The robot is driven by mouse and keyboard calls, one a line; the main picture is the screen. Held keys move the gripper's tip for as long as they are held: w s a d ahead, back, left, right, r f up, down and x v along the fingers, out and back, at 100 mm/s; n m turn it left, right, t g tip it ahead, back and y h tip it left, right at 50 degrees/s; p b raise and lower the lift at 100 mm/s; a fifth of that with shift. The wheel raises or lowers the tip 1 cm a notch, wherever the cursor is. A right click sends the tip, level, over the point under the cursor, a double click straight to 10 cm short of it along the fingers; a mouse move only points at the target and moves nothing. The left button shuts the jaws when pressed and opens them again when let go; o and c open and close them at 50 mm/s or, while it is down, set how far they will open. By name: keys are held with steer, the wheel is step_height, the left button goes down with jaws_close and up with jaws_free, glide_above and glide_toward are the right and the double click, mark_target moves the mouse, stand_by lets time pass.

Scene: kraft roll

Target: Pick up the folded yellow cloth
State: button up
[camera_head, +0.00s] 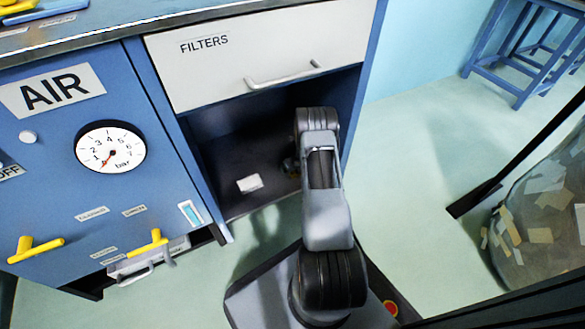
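I cannot make out a folded yellow cloth for certain. A yellow item (14,6) lies at the top left on the worktop, cut off by the picture edge, and I cannot tell what it is. My arm reaches up from the bottom middle towards the open compartment (225,150) under the FILTERS drawer. My gripper is hidden behind my arm's far end, so its fingers do not show. A small white piece (249,183) lies on the compartment floor, left of my arm.
The FILTERS drawer (262,50) is above the compartment. The blue AIR panel (60,150) with a gauge (110,147) and yellow handles (35,249) is at left. A low drawer (148,262) protrudes below. A blue stool (520,55) and a clear bag of scraps (540,215) stand right.

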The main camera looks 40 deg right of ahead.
steer(key=shift+f, duration=0.15)
steer(key=c, duration=1.1)
step_height(320, 180, up, 4)
steer(key=p, duration=0.3)
steer(key=shift+r, duration=0.25)
steer(key=s+r, duration=0.2)
steer(key=s+a+r, duration=0.1)
steer(key=s+r, duration=0.1)
steer(key=shift+s+a+r, duration=0.15)
steer(key=shift+r, duration=0.15)
steer(key=s+a+r, duration=0.1)
steer(key=s, duration=0.2)
steer(key=s+r, duration=0.2)
steer(key=s, duration=0.1)
steer(key=s+a+r, duration=0.1)
steer(key=s, duration=0.2)
steer(key=shift+a+r+b, duration=0.15)
steer(key=shift+a+b, duration=0.2)
steer(key=shift+b, duration=0.05)
